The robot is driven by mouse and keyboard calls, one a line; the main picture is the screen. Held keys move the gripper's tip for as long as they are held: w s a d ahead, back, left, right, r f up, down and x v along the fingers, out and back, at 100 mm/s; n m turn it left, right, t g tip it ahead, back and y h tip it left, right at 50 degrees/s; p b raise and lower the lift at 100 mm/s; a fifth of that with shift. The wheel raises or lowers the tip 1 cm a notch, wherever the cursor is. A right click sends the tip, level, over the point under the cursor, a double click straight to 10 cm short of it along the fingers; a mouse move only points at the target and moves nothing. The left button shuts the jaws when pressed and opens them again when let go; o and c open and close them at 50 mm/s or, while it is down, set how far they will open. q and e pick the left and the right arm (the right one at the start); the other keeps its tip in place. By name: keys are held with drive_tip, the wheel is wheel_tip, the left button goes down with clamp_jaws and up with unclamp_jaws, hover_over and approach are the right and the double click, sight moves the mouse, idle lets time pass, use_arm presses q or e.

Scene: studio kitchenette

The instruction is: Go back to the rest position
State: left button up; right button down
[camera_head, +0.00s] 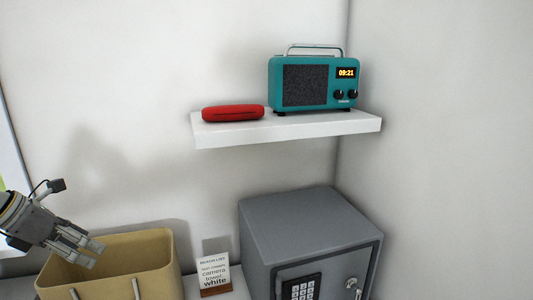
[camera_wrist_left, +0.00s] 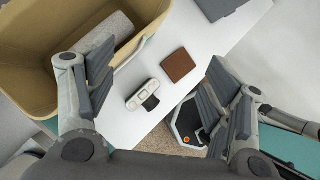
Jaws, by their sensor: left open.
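My left gripper (camera_head: 92,254) is at the lower left in the head view, over the tan bag (camera_head: 108,245). Its fingers are spread and nothing is between them. In the left wrist view my left gripper (camera_wrist_left: 163,78) also shows with its two fingers wide apart. The tan bag (camera_wrist_left: 30,60) stands at the upper left there, with a grey folded thing (camera_wrist_left: 108,32) inside. My right gripper is not in view.
A white shelf (camera_head: 290,131) holds a red case (camera_head: 233,113) and a teal radio (camera_head: 305,85). A grey safe (camera_head: 310,225) stands below. A beach list card (camera_head: 213,272) is beside the bag. A small whitish device (camera_wrist_left: 144,95) and a brown square (camera_wrist_left: 179,65) lie on the white surface.

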use_arm(q)
drive_tip(key=d+r+n+t+h, duration=0.25)
drive_tip(key=d+h, duration=0.35)
drive_tip(key=d, duration=0.5)
drive_tip(key=d+r+n+t+h, duration=0.1)
drive_tip(key=d+n+t+h, duration=0.35)
drive_tip(key=d, duration=0.75)
drive_tip(key=s+a+f+n+t+y, duration=0.15)
drive_tip(key=a+f+n+y, duration=0.35)
drive_tip(key=f+n+y, duration=0.7)
drive_tip(key=s+a+f+n+t+y, duration=0.1)
drive_tip(key=s+a+f+n+y, duration=0.35)
drive_tip(key=n, duration=1.25)
drive_tip(key=s+d+f+n+g+h, duration=0.1)
drive_tip(key=s+d+f+n+g, duration=0.1)
drive_tip(key=s+f+g, duration=0.6)
drive_tip(key=s+d+f+n+g, duration=0.25)
drive_tip(key=s+f, duration=0.75)
drive_tip(key=s, duration=0.5)
wheel_tip(320, 180, down, 28)
drive_tip(key=r+g, duration=0.1)
drive_tip(key=g, duration=0.1)
drive_tip(key=s+a+f, duration=0.1)
drive_tip(key=s+f, duration=0.7)
drive_tip(key=s+a+f+g+b, duration=0.1)
drive_tip(key=s+a+f, duration=0.1)
drive_tip(key=s+f, duration=0.6)
drive_tip(key=shift+s+a+f, duration=0.25)
drive_tip(key=shift+s+f, duration=0.15)
drive_tip(key=shift+s, duration=0.3)
